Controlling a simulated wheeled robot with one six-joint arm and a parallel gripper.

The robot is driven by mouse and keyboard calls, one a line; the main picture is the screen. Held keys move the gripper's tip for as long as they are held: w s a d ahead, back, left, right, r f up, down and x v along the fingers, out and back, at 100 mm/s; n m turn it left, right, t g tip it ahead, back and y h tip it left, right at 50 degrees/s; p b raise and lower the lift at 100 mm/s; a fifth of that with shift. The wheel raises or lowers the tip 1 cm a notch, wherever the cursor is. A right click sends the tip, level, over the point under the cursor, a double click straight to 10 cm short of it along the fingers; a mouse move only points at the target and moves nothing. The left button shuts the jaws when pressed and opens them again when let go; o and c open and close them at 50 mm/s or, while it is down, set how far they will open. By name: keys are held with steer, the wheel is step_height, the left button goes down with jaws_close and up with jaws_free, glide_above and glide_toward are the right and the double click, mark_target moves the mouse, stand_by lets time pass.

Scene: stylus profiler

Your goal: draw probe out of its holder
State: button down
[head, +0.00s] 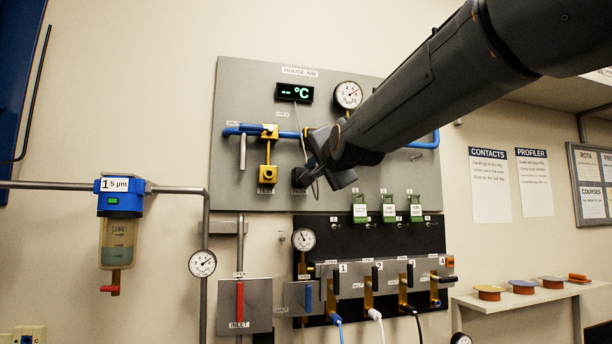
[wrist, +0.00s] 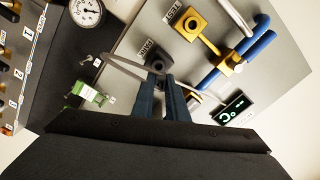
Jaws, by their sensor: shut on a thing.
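The dark square holder labelled PARK (head: 299,178) is on the grey HOUSE AIR panel, left of my gripper (head: 312,172). In the wrist view the holder (wrist: 157,66) lies just beyond my fingertips (wrist: 161,80). My gripper is shut on the probe at the holder's mouth. The probe is mostly hidden by my fingers, and I cannot tell how deep it sits. A thin grey cable (wrist: 122,67) runs by the fingertips. The yellow TEST port (head: 267,172) is left of the holder and also shows in the wrist view (wrist: 190,25).
A °C display (head: 295,93) and a round gauge (head: 348,95) are above. A blue pipe (head: 242,130) crosses the panel near my gripper. Green tagged parts (head: 388,208) and a black valve panel (head: 370,235) are below right. An air filter (head: 118,225) hangs at left.

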steer(key=s+r, duration=0.1)
steer(key=s, duration=0.1)
steer(key=s+d+r+p, duration=0.1)
steer(key=s, duration=0.1)
steer(key=shift+d+r, duration=0.1)
steer(key=shift+r, duration=0.2)
steer(key=shift+s, duration=0.1)
stand_by(0.5)
